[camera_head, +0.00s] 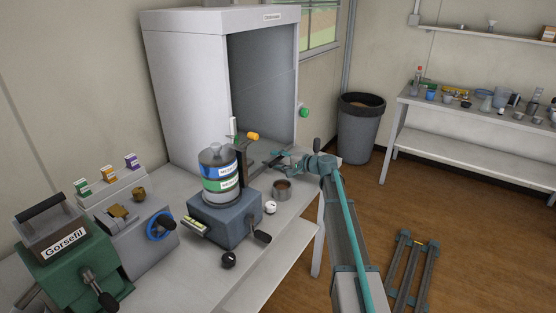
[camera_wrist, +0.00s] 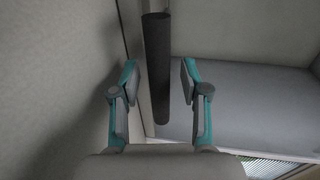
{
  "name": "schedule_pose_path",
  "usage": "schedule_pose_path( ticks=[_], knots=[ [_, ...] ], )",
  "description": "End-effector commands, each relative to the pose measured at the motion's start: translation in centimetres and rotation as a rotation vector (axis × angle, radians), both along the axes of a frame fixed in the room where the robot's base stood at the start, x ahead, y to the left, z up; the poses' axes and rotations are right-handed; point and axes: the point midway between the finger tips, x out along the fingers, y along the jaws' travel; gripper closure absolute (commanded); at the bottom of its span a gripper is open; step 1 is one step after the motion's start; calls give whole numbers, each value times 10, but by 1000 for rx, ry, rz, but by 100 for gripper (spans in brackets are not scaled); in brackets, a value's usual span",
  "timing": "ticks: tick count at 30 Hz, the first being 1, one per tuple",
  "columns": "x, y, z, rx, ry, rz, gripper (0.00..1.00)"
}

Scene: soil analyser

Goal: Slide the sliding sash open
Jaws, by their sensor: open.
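A tall white cabinet (camera_head: 185,85) stands against the wall with its front opening (camera_head: 262,85) facing right. A clear sash pane is hard to make out in it. In the wrist view a dark upright bar (camera_wrist: 157,70), likely the sash handle, stands between my two fingers in the picture. A gap shows on both sides of it, and I see no contact. My gripper (camera_head: 280,157) is open at the lower front of the cabinet in the head view; it also shows in the wrist view (camera_wrist: 160,82). The bar cannot be made out clearly in the head view.
A blue-grey device (camera_head: 225,218) with a banded bottle (camera_head: 219,172) stands left of my arm. A brown cup (camera_head: 282,189) and a white knob (camera_head: 270,207) are close by. A bin (camera_head: 360,135) stands beyond the bench.

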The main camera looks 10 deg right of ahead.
Motion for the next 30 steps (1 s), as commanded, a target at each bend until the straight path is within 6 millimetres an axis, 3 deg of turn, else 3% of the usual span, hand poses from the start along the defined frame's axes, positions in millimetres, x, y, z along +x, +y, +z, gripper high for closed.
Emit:
schedule_pose_path(
  ticks=[8,15,17,30],
  knots=[
    [1,1,-1,0,0,0,55],
    [1,1,-1,0,0,0,93],
    [1,1,-1,0,0,0,100],
    [1,1,4,-1,-1,0,100]
  ],
)
